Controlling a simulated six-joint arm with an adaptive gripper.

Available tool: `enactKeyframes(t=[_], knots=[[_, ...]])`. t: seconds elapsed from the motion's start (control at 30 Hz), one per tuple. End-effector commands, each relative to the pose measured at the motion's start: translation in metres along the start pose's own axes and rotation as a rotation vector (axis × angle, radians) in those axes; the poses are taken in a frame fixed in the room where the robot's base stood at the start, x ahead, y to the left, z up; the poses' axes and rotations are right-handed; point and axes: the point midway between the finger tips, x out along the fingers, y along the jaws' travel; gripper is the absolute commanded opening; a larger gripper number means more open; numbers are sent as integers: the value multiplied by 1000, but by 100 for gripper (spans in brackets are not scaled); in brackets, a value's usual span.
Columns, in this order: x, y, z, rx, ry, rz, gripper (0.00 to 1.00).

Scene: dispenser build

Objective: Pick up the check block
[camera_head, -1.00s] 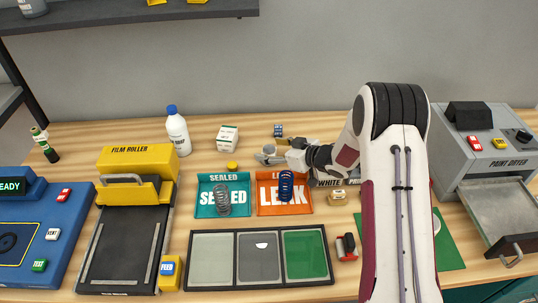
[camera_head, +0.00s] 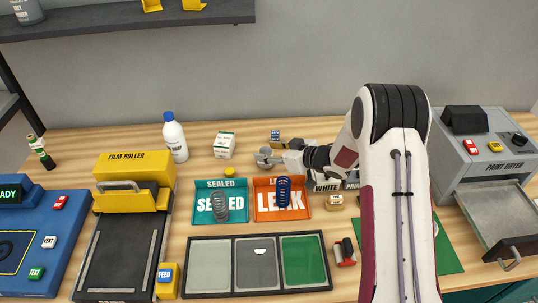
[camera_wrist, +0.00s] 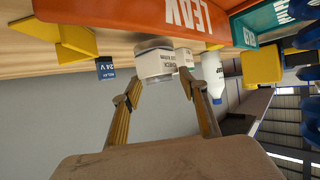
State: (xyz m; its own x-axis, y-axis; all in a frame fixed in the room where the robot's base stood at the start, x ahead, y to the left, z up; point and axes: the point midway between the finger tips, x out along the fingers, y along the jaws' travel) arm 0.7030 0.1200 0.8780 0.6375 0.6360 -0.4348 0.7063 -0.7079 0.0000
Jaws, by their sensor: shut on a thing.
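The check block is a short white-and-grey round piece with a printed label (camera_wrist: 154,62). In the wrist view it sits between the two fingertips of my gripper (camera_wrist: 160,84), which is shut on it. In the head view the grey end of my gripper (camera_head: 270,158) is behind the orange LEAK tray, left of my arm. The block itself is hard to tell from the fingers there. I cannot tell clearly whether it touches the table.
A blue relay block (camera_head: 276,137) stands behind my gripper. A white box (camera_head: 224,146) and a white bottle (camera_head: 175,138) stand to the left. The orange LEAK tray (camera_head: 300,210) and teal SEALED tray (camera_head: 204,214) hold springs. Bare table lies between box and gripper.

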Motion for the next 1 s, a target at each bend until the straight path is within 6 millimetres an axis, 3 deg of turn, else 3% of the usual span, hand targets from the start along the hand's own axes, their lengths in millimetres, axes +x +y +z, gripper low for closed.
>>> enactKeyframes(t=[0.6, 1.0], knots=[[-32, 0, -68, -3, 3, 0, 13], [-36, 0, -75, -1, 1, 0, 13]])
